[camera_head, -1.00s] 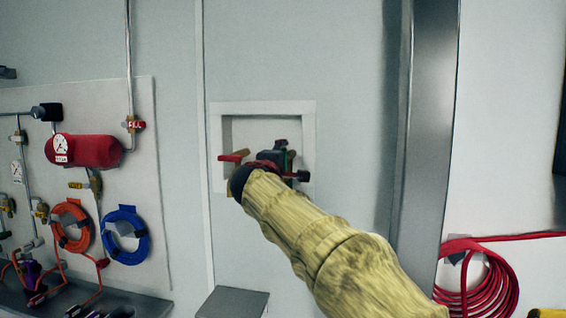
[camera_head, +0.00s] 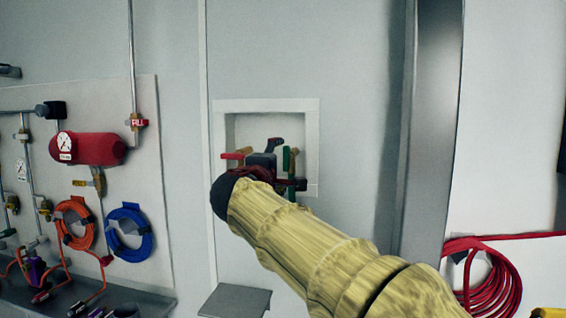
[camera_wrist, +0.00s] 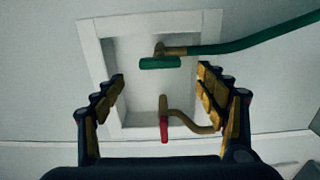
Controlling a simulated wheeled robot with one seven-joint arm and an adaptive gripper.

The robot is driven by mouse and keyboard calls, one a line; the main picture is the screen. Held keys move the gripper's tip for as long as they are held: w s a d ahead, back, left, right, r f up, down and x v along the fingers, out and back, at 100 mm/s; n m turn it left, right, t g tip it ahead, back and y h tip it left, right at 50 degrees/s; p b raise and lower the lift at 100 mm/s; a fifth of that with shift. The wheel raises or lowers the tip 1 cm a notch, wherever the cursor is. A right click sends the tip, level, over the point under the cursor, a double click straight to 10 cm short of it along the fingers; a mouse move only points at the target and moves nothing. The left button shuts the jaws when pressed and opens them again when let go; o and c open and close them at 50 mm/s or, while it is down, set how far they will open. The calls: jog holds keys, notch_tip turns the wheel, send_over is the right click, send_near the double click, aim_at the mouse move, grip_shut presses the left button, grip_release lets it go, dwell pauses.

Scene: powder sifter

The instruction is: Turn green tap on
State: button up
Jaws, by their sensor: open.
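The green tap (camera_wrist: 160,63) shows in the wrist view as a green bar handle on a brass stem in a white-framed wall recess (camera_wrist: 88,50). In the head view its green handle (camera_head: 287,159) is partly hidden behind my gripper. The red tap handle (camera_wrist: 164,130) is nearer the wrist camera's lower edge, and also shows in the head view (camera_head: 236,155) left of my gripper. My gripper (camera_wrist: 161,82) is open and empty, its fingers spread either side of the taps. The green handle lies just past the fingertips, between their lines. I see no contact.
A green hose (camera_wrist: 260,44) runs right from the green tap in the wrist view. In the head view, a panel with a red tank (camera_head: 92,149) and coiled hoses is at left. A metal post (camera_head: 432,140) and red hose coil (camera_head: 490,280) are at right.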

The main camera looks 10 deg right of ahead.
jog(key=shift+v, duration=1.7)
jog(key=shift+f, duration=0.1)
jog(key=s+d+f+m+g+y, duration=0.1)
jog(key=s+f+m+g+y, duration=0.3)
jog(key=f, duration=0.8)
jog(key=s+f+g+h, duration=0.15)
jog(key=s+f, duration=0.45)
jog(key=f, duration=0.6)
jog(key=s+d+f+m+g+y, duration=0.1)
jog(key=s+f+m, duration=0.2)
jog(key=s, duration=0.6)
jog(key=s+d+f+m+g+y, duration=0.1)
jog(key=s+f+m+g+y, duration=0.1)
jog(key=s+f, duration=0.5)
jog(key=s+d+f+m+g+y+p, duration=0.1)
jog(key=s+f, duration=0.4)
jog(key=s, duration=0.6)
jog(key=d+m+g+y, duration=0.1)
jog(key=m, duration=0.1)
jog(key=shift+s+f+m, duration=0.2)
jog(key=shift+s+m, duration=0.1)
jog(key=shift+m, duration=0.1)
